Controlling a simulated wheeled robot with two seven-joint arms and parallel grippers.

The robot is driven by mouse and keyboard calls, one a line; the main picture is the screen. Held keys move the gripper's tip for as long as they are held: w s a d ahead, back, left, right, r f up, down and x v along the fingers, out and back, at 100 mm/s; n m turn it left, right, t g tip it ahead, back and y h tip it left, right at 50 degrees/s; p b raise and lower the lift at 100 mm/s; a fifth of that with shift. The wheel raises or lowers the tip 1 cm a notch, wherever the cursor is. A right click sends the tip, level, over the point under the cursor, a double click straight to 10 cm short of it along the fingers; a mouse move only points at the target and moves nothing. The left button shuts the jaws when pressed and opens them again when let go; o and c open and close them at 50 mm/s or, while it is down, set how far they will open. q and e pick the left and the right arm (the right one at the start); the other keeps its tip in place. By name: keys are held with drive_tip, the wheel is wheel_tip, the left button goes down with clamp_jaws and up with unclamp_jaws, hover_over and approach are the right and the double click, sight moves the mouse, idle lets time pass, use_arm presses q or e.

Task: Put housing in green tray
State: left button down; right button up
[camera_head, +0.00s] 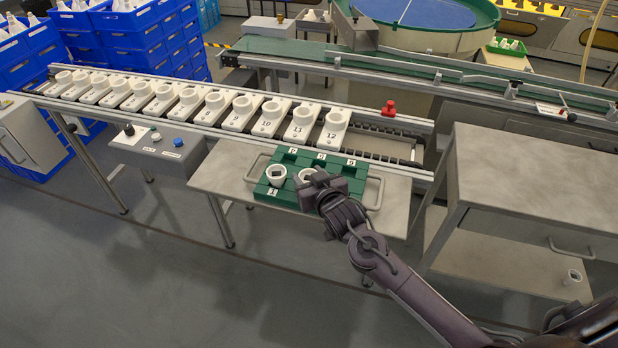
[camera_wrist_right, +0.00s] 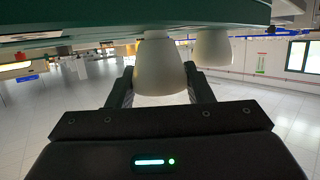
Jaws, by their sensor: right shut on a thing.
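The green tray (camera_head: 290,158) lies on a grey metal side table below the conveyor, with labelled spots along its far and near edges. One white cup-shaped housing (camera_head: 276,175) stands at the tray's left front. A second white housing (camera_head: 306,174) is just right of it, partly hidden by my right gripper (camera_head: 314,181). My right gripper is shut on this second housing. In the right wrist view the held housing (camera_wrist_right: 160,66) is between the fingers, against the green tray's edge (camera_wrist_right: 120,22); whether it is fully seated cannot be told. The other housing (camera_wrist_right: 212,48) shows beside it. My left gripper is not in view.
A conveyor carries a row of numbered white carriers (camera_head: 267,118) behind the tray. A control box with knobs (camera_head: 158,147) is at left. Blue crates (camera_head: 115,40) are stacked far left.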

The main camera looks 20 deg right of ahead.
drive_tip(key=shift+f, duration=0.35)
drive_tip(key=shift+f, duration=0.15)
drive_tip(key=o, duration=0.9)
drive_tip(key=shift+o, duration=0.2)
drive_tip(key=shift+s+r, duration=0.1)
drive_tip(key=shift+r, duration=0.1)
drive_tip(key=v, duration=1.1)
drive_tip(key=shift+s+r+b, duration=0.15)
drive_tip(key=shift+s+b, duration=0.15)
drive_tip(key=shift+s, duration=0.05)
